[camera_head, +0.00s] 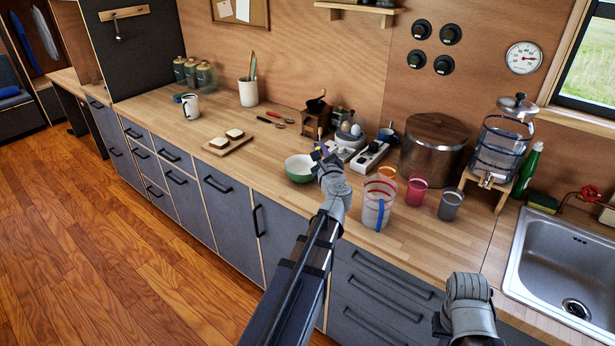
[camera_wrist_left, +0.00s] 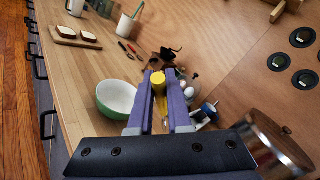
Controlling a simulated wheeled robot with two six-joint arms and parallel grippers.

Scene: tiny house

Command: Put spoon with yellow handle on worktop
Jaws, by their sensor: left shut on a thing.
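My left gripper (camera_head: 321,153) is above the wooden worktop (camera_head: 235,185), near the green-and-white bowl (camera_head: 299,168). In the left wrist view its purple fingers are shut on the yellow handle of the spoon (camera_wrist_left: 159,82). The handle's end points toward the camera. The rest of the spoon is mostly hidden between the fingers, and I cannot tell whether it touches the worktop. The bowl (camera_wrist_left: 115,98) is just left of the fingers in that view. Of my right arm only a grey wrist part shows at the lower right in the head view; its fingers do not show.
A coffee grinder (camera_head: 316,120), a power strip (camera_head: 370,157) and a large pot (camera_head: 433,146) stand behind the gripper. A striped glass (camera_head: 375,205) and red cup (camera_head: 416,191) stand to its right. The worktop between the bread board (camera_head: 228,143) and bowl is clear.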

